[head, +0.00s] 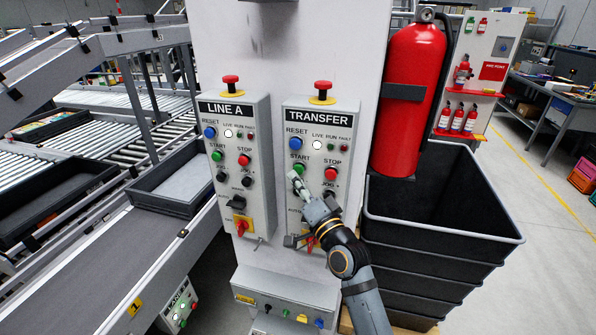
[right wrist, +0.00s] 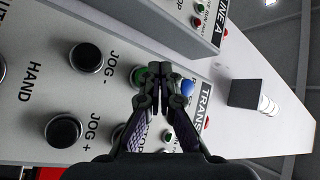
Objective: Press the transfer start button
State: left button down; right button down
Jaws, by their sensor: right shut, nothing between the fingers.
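The TRANSFER control box (head: 345,125) is mounted on a pale column. Its green start button (head: 298,169) is partly visible just above my right gripper's fingertips, left of the red stop button (head: 330,174). My right gripper (head: 294,177) is shut and empty, reaching up to the panel from below. In the right wrist view the shut fingertips (right wrist: 160,76) overlap the edge of the green start button (right wrist: 138,77), with the blue reset button (right wrist: 187,87) just beyond. I cannot tell whether the fingertips touch the green button. My left gripper is not in view.
The similar LINE A box (head: 240,130) stands to the left. A red mushroom button (head: 323,86) tops the TRANSFER box, and black jog buttons (right wrist: 86,57) sit near my gripper. A fire extinguisher (head: 412,95) and stacked black bins (head: 440,245) are on the right.

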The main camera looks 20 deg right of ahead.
jog(key=shift+w+r, duration=0.1)
jog(key=shift+w+d, duration=0.25)
jog(key=shift+w+d+p, duration=0.4)
jog(key=shift+w, duration=0.25)
dwell(1.2)
jog(key=shift+s+a, duration=0.1)
jog(key=shift+s+a+b, duration=0.3)
jog(key=shift+s+a, duration=0.25)
jog(key=shift+s, duration=0.35)
